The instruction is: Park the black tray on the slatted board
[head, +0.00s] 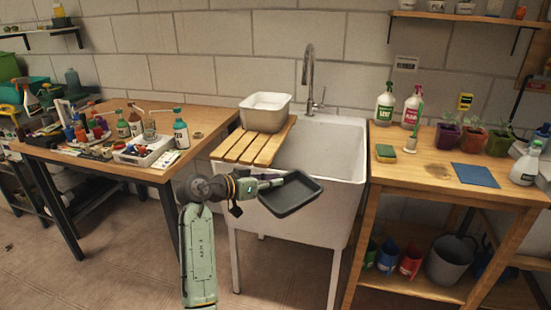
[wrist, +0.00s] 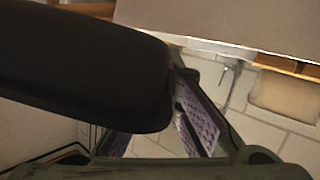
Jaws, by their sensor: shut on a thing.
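The black tray (head: 290,194) is held in the air in front of the white sink, slightly tilted in the head view. My gripper (head: 266,184) is shut on its left edge. In the wrist view the dark tray (wrist: 80,65) fills the upper left, with its edge between the purple-padded fingers of my gripper (wrist: 188,110). The slatted board (head: 243,147) lies across the left part of the sink, behind and to the left of the tray. A white basin (head: 265,112) stands on the back part of the board, leaving the front slats bare.
The sink (head: 325,150) with a tall faucet (head: 309,75) is open right of the board. A cluttered wooden table (head: 150,172) stands on the left. A wooden bench (head: 440,180) on the right holds spray bottles, a sponge (head: 386,153), a blue mat (head: 475,175) and potted plants.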

